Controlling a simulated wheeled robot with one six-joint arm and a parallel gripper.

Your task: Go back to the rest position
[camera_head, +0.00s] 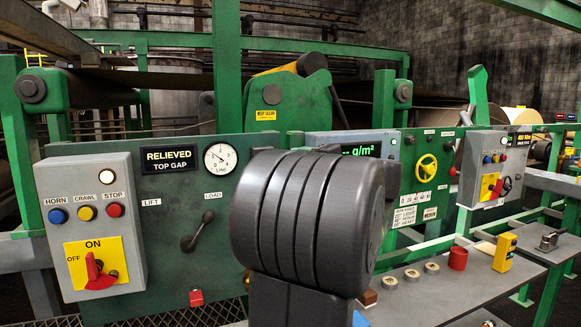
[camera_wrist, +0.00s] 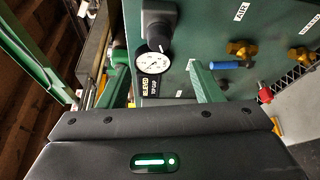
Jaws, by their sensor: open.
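My gripper (camera_wrist: 156,60) shows in the wrist view, with its two fingers standing well apart and nothing between them. It faces the green panel (camera_wrist: 184,22), where a round white gauge (camera_wrist: 152,63) and a black knob (camera_wrist: 158,38) appear between and beyond the fingers. I cannot tell the exact gap between the fingertips and the panel. In the head view my dark ribbed arm fills the middle and hides part of the green panel (camera_head: 165,225); my gripper does not show there.
A grey control box (camera_head: 90,165) with buttons and a red switch (camera_head: 98,274) stands at left. Beside it are a LINE gauge (camera_head: 220,157) and a lever (camera_head: 197,231). At right are a yellow handwheel (camera_head: 426,168), a grey shelf (camera_head: 440,290) and a red cup (camera_head: 458,258).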

